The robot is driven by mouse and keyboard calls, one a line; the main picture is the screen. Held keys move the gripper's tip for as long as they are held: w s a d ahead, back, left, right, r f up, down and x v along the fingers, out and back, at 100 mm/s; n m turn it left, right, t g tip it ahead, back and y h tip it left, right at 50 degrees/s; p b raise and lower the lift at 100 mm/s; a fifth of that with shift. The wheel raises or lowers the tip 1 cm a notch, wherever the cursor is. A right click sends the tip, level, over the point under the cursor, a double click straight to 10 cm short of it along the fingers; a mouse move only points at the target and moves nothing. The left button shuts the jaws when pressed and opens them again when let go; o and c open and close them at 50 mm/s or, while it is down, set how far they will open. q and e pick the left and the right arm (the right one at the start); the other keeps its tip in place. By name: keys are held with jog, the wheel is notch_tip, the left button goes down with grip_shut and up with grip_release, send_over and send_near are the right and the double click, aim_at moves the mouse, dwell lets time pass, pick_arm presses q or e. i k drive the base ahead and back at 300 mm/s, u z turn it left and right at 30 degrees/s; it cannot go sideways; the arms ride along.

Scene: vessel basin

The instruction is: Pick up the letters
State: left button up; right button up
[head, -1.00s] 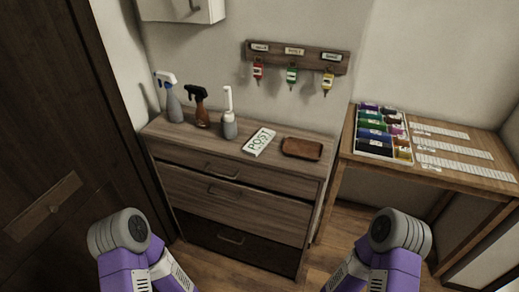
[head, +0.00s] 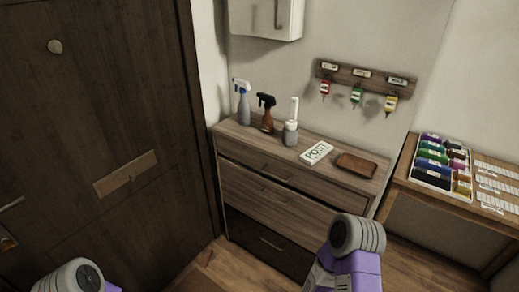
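I see no loose letters that I can make out in the head view. A white block or card marked POST (head: 316,152) in green lies on top of the wooden dresser (head: 290,205). A brown tray (head: 356,165) sits to its right and looks empty. The dark door (head: 100,120) on the left carries a lighter plate like a letter slot (head: 126,173). Purple and grey parts of my two arms show at the bottom edge. Both grippers are outside the frame.
Two spray bottles (head: 243,102) and a grey container with a white handle (head: 291,133) stand on the dresser. Keys hang from a wall rack (head: 362,76). A side table (head: 435,200) at right holds a box of coloured spools or bottles (head: 441,160). Some wooden floor (head: 212,266) is clear.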

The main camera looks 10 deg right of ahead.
aim_at(316, 154)
jog(key=u, duration=0.85)
jog(key=i, duration=1)
jog(key=z, duration=1.9)
